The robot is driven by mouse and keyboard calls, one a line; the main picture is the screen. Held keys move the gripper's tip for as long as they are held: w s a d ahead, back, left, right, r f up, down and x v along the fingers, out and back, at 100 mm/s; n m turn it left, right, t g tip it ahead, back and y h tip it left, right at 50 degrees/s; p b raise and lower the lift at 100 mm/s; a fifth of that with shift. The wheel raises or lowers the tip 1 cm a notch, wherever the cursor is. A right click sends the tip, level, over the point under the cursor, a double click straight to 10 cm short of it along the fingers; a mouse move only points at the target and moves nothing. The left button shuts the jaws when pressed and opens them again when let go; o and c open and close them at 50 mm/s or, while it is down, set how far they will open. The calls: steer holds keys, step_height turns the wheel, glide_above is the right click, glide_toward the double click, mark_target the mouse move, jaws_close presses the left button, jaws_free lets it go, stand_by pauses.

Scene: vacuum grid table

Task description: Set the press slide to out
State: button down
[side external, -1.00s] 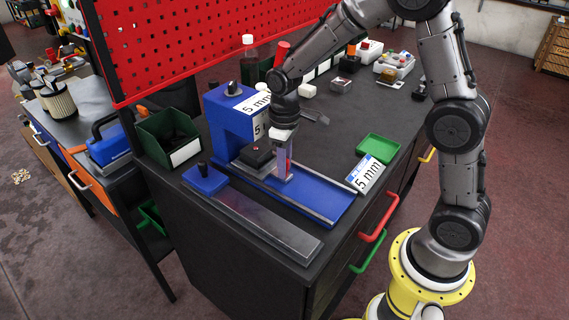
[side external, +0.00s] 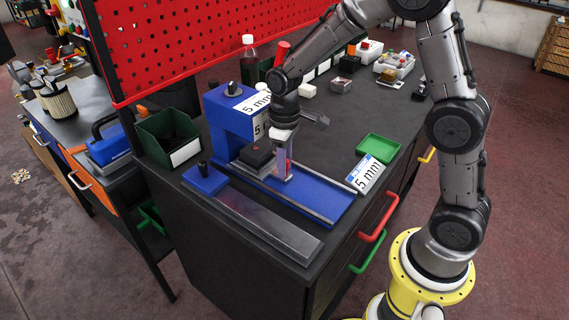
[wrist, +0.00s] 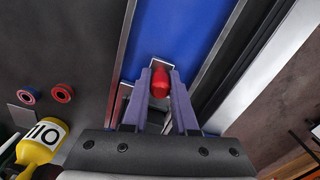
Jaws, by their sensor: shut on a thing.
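The blue press (side external: 228,125) stands on the dark bench with a "5 mm" label on it. A blue track with metal edges (side external: 318,198) runs from under it towards the front right. The slide's red handle (wrist: 160,83) is between the fingers of my gripper (wrist: 162,76) in the wrist view. In the side view my gripper (side external: 283,176) points down over the track, just in front of the press, shut on the handle. The slide's metal plate (wrist: 161,66) shows only partly; the fingers hide much of it. The blue track (wrist: 178,30) beyond it is bare.
A long grey bar (side external: 265,220) with a blue block (side external: 205,180) lies left of the track. A green bin (side external: 165,135) stands behind it. A green tray (side external: 378,148) and a "5 mm" sign (side external: 366,174) are on the right. The track's front stretch is clear.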

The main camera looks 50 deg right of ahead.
steer(key=s, duration=1.4)
steer(key=shift+s+r, duration=0.1)
steer(key=shift+s, duration=0.1)
steer(key=c, duration=0.7)
jaws_free()
steer(key=shift+w+r, duration=0.1)
steer(key=shift+r, duration=6.75)
steer(key=shift+r, duration=0.1)
